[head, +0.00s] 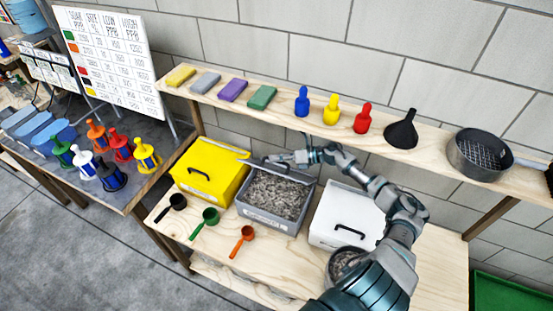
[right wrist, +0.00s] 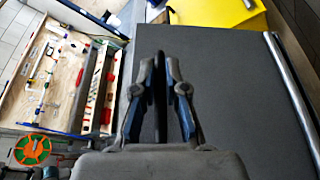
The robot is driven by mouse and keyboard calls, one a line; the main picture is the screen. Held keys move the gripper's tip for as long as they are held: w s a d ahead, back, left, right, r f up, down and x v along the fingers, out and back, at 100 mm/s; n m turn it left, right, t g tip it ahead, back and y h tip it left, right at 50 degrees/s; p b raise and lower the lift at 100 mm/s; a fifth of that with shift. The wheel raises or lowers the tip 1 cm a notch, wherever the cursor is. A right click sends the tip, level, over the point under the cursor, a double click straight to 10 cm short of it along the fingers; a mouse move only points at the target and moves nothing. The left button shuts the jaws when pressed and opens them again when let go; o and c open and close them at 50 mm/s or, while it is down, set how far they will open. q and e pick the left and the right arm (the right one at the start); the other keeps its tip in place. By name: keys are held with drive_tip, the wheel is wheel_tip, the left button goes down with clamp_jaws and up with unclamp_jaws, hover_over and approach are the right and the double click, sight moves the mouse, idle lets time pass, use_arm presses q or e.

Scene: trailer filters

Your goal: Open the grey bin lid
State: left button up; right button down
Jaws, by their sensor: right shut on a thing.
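The grey bin (head: 274,219) stands on the lower wooden bench between a yellow bin and a white bin. It is uncovered at the top, and grey, gravel-like contents show inside. Its lid is swung up at the back; in the head view only a thin edge shows. In the right wrist view the lid's dark grey face (right wrist: 235,90) fills much of the picture. My right gripper (head: 275,158) is at the back of the bin, by the raised lid. In the right wrist view its fingers (right wrist: 160,75) are shut on the thin dark lid handle. My left gripper is out of view.
The yellow bin (head: 210,165) and white bin (head: 345,208) are closed. A wooden shelf above holds sponges, bottles, a black funnel (head: 402,131) and a sieve (head: 482,155). Black, green and orange scoops (head: 241,241) lie in front. My right arm passes over the white bin.

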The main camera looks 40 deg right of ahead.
drive_tip(key=shift+d+f, duration=0.15)
drive_tip(key=shift+f, duration=0.2)
drive_tip(key=c, duration=1.5)
unclamp_jaws()
drive_tip(key=shift+w+d, duration=0.15)
drive_tip(key=shift+d, duration=0.05)
